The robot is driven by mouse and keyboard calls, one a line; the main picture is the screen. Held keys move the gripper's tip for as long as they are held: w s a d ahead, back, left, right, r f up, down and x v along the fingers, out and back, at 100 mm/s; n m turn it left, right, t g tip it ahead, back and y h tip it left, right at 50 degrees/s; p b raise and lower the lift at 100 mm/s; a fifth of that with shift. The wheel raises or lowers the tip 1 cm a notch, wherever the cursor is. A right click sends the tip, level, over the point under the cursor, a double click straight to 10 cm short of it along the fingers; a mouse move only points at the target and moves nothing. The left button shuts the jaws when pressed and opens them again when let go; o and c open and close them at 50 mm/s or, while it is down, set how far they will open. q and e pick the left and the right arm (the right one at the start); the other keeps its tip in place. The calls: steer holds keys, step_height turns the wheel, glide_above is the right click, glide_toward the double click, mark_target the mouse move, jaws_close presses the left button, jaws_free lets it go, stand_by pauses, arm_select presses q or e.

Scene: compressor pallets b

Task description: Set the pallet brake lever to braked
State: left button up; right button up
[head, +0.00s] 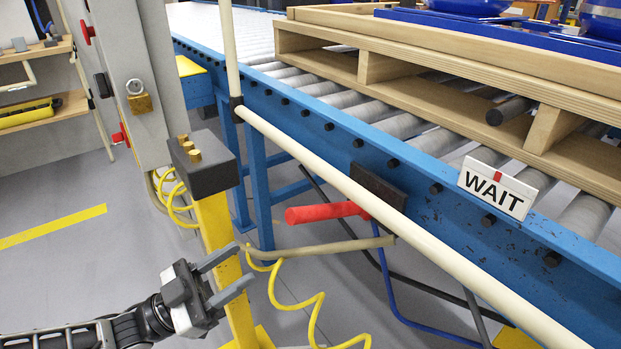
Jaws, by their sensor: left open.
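The pallet brake lever (325,212) has a red grip that points left, below the side rail of the roller conveyor. Its right end meets a black plate (378,187) on the rail, partly behind a cream tube. My left gripper (245,264) is at the lower left, open and empty, with its fingers pointing right. In the picture it is left of and below the red grip, apart from it. A white WAIT sign (497,190) with a red tab sits on the rail at the right. My right gripper is not in view.
A long cream tube (400,235) slants across the view in front of the rail. A yellow post (213,225) with a black block stands by my left gripper. Yellow coiled hose (318,310) hangs below. A wooden pallet (450,75) rests on the rollers.

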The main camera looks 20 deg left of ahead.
mark_target(311, 214)
arm_select(q)
steer(key=b+x, duration=0.1)
steer(key=x, duration=1.4)
steer(key=shift+w+d+r, duration=0.15)
steer(key=shift+w, duration=0.15)
jaws_close()
